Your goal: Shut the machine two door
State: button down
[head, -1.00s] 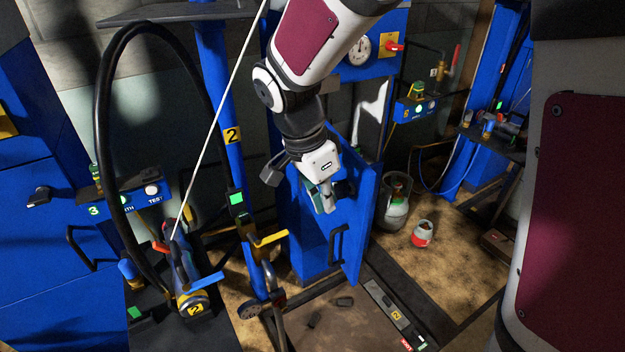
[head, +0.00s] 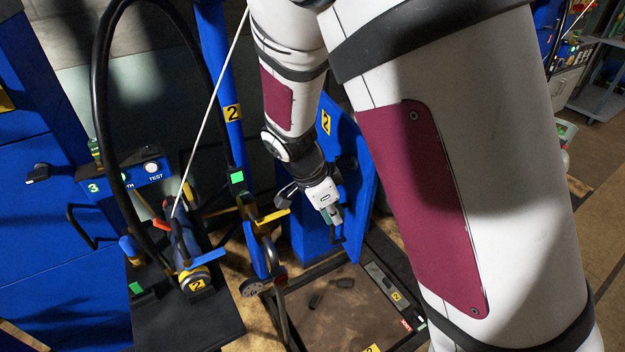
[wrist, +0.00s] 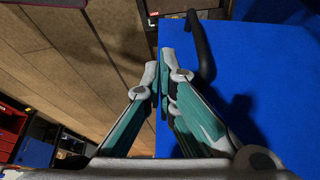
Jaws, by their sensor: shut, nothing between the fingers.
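The machine two door (head: 352,160) is a blue panel with a yellow "2" label (head: 325,122). It appears to stand open, swung out from its blue cabinet. My gripper (head: 334,220) is in front of the door's lower part, near its handle, and hides part of it. In the wrist view the door (wrist: 260,85) fills the right side, with its black bar handle (wrist: 201,45) just beyond and right of the fingertips. My gripper (wrist: 158,78) is shut and empty, at the door's left edge in that view. I cannot tell whether it touches the door.
A blue post (head: 218,75), a black hose (head: 98,110) and a bench with a blue tool (head: 190,265) stand left. A dark-edged floor mat (head: 335,300) with small dark pieces lies below the door. My arm hides much of the right side.

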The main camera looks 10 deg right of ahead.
jog(key=shift+w+d+r, duration=0.1)
jog(key=shift+w+d, duration=0.05)
jog(key=shift+d, duration=0.7)
jog(key=shift+w+d+r, duration=0.1)
jog(key=shift+d, duration=0.75)
